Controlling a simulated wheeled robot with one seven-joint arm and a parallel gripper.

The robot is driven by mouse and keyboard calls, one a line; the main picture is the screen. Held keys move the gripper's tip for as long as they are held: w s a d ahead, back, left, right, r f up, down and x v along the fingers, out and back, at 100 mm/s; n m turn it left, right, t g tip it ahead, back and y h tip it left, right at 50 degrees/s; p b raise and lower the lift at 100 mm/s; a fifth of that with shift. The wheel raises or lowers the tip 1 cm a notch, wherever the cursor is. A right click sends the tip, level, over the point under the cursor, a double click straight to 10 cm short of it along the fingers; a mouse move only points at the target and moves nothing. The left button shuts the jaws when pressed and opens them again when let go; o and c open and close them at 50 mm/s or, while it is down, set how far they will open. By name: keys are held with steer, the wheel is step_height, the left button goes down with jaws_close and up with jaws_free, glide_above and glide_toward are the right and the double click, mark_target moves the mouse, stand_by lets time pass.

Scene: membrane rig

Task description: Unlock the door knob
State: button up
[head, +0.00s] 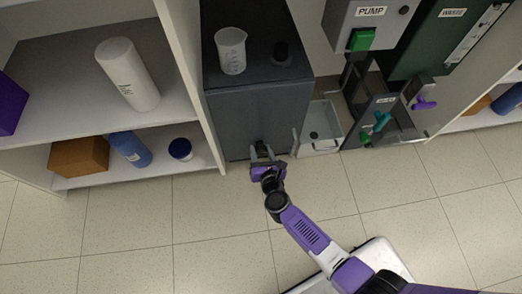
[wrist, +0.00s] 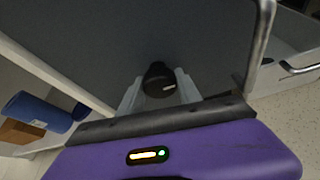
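The door knob (wrist: 159,80) is a round black knob with a white mark on its face. It sits low on the dark grey front of a cabinet (head: 255,115). In the head view the knob (head: 262,147) lies between the fingers of my gripper (head: 263,154). In the wrist view the grey fingers of my gripper (wrist: 158,88) stand on either side of the knob, with a narrow gap visible at the left finger. The gripper looks open around the knob; contact on the right side is hard to judge.
A metal bar handle (wrist: 262,45) is close to the gripper's right. An open pale drawer (head: 320,128) stands right of the cabinet. A shelf unit (head: 185,85) is at left. A beaker (head: 231,50) stands on the cabinet. The floor in front is clear.

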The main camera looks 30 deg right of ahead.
jaws_close()
steer(key=shift+c, duration=1)
jaws_free()
steer(key=shift+n+h, duration=0.3)
steer(key=shift+r+n+g+h+p, duration=0.1)
steer(key=shift+n+g+h+p, duration=0.25)
steer(key=shift+n+p, duration=0.35)
steer(key=n, duration=0.1)
steer(key=n+h, duration=0.2)
steer(key=shift+a+f+n+h+b, duration=0.1)
steer(key=shift+f+n+h+b, duration=0.2)
steer(key=shift+b, duration=0.1)
steer(key=n+h+b, duration=0.2)
steer(key=n+b, duration=0.1)
steer(key=shift+n+h+b, duration=0.25)
steer(key=shift+n+b, duration=0.05)
steer(key=shift+n, duration=0.1)
steer(key=shift+n+h+b, duration=0.8)
steer(key=shift+n+b, duration=0.75)
steer(key=shift+n, duration=0.25)
steer(key=shift+r, duration=0.1)
